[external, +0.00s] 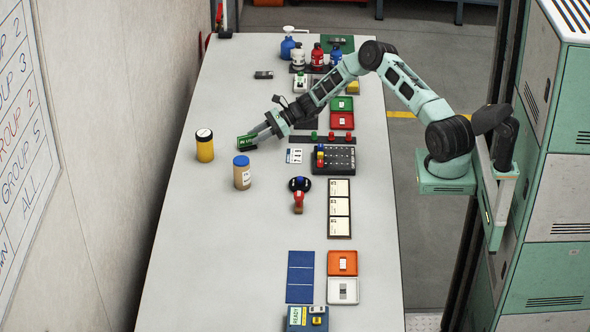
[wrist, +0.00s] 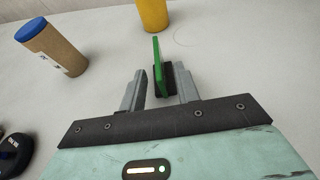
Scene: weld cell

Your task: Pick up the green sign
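The green sign (external: 247,141) is a small upright plate with pale lettering, on the table at the end of my gripper (external: 260,132). In the wrist view the sign (wrist: 158,66) shows nearly edge-on, with a dark base (wrist: 168,80) below it. My gripper (wrist: 158,88) is open, with one finger on each side of the sign's near end. A clear gap shows between the left finger and the sign. The right finger is close to the dark base; I cannot tell if they touch.
Several trays, bottles and a black switch box (external: 333,160) line the table's right side. The table's left front area (external: 220,260) is clear.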

